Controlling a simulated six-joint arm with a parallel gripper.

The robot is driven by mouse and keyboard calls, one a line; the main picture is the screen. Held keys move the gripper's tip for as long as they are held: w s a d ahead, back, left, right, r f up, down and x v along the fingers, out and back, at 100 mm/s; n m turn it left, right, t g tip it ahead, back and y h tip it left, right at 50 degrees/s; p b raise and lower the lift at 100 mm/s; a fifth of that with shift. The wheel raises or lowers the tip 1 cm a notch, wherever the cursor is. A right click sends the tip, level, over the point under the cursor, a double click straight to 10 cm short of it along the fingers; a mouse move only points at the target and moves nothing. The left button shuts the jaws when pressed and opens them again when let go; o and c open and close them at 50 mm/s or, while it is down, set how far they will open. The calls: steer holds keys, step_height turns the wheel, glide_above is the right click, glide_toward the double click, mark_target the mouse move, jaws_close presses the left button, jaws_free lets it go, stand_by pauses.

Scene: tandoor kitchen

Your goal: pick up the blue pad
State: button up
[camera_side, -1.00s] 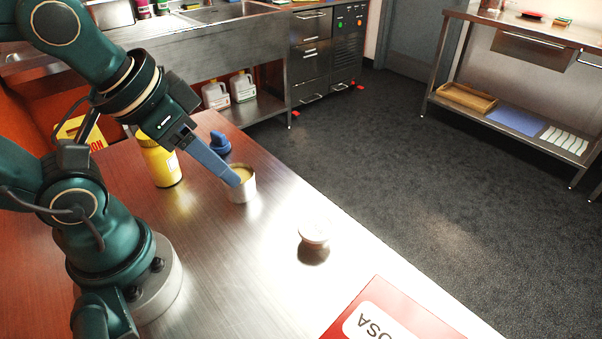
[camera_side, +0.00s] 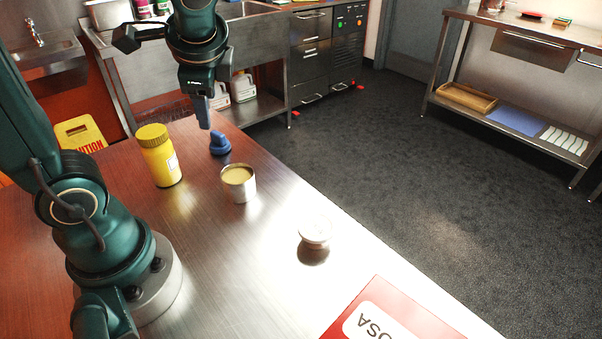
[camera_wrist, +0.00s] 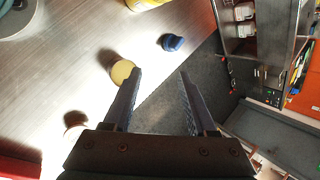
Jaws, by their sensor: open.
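The blue pad (camera_side: 220,143) is a small dark-blue piece with a raised knob, standing on the steel table near its far edge. It also shows in the wrist view (camera_wrist: 172,42), ahead of the fingers and a little above the gap between them. My gripper (camera_side: 204,127) is above and just left of the pad in the side view, pointing down. In the wrist view its two fingers (camera_wrist: 160,72) are apart with nothing between them. The gripper appears clear of the pad.
A metal cup of yellow stuff (camera_side: 239,185) stands in front of the pad. A yellow jar (camera_side: 159,157) stands to its left. A small white-lidded tub (camera_side: 315,233) and a red box (camera_side: 395,318) are nearer the front. The table's right edge drops to the floor.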

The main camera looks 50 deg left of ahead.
mark_target(219, 133)
steer(key=w+a+f+m+g+y, duration=0.1)
steer(key=w+a+f+m+y, duration=0.1)
steer(key=a+f, duration=0.1)
steer(key=w+a+f+m+g+y, duration=0.2)
steer(key=w+a+f+m, duration=0.1)
steer(key=f, duration=0.3)
steer(key=w+a+f+m+g+y, duration=0.1)
steer(key=w+a+f+m+y, duration=0.1)
steer(key=w+a+f+m, duration=0.1)
steer(key=shift+a+f+g+y, duration=0.4)
steer(key=shift+a+f, duration=0.35)
steer(key=shift+f, duration=0.05)
steer(key=shift+s+f, duration=0.1)
steer(key=shift+f, duration=0.2)
steer(key=shift+s+a+f, duration=0.1)
steer(key=shift+a+f, duration=0.05)
steer(key=shift+a, duration=0.2)
steer(key=shift+x, duration=2.15)
jaws_close()
